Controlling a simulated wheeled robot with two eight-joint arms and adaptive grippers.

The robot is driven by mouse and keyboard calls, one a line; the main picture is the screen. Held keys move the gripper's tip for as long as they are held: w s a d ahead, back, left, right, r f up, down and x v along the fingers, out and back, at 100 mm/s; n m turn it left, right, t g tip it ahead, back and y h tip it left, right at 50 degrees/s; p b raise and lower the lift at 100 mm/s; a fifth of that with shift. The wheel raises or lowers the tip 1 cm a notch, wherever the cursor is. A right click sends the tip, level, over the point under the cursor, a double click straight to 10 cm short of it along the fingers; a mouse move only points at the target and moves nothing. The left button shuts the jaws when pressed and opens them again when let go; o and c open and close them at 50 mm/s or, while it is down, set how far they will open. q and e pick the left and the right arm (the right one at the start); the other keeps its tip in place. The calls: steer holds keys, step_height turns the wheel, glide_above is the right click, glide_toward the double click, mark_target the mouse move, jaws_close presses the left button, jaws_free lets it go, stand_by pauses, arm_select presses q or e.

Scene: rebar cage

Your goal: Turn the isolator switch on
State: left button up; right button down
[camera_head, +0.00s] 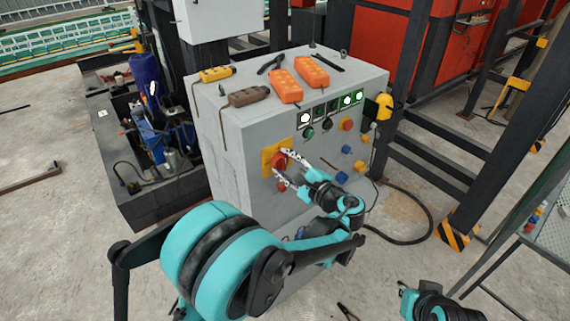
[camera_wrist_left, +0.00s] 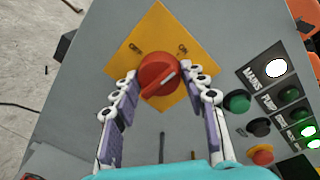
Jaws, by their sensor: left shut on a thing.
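The isolator switch (camera_head: 278,161) is a red rotary knob on a yellow plate (camera_head: 267,155) on the front of the grey cabinet. In the left wrist view the red knob (camera_wrist_left: 158,74) carries a pale pointer line lying diagonally, from lower left to upper right. My left gripper (camera_head: 284,169) is shut on the knob, with one fingertip on each side of it. My right gripper (camera_head: 404,290) is at the lower right of the head view, away from the cabinet; its jaws are too small to judge.
The MAINS lamp (camera_wrist_left: 276,67) glows white, and some green lamps (camera_head: 347,100) are lit. Push buttons (camera_head: 347,124) sit beside the switch. Orange boxes (camera_head: 285,86) and tools lie on the cabinet top (camera_head: 240,110). A black cable (camera_head: 425,215) runs over the floor at right.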

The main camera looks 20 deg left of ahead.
arm_select(q)
steer(key=o, duration=1.2)
steer(key=shift+c, duration=0.2)
steer(key=shift+d, duration=0.1)
steer(key=v, duration=1.1)
steer(key=shift+s+d, duration=0.25)
steer(key=shift+s, duration=0.05)
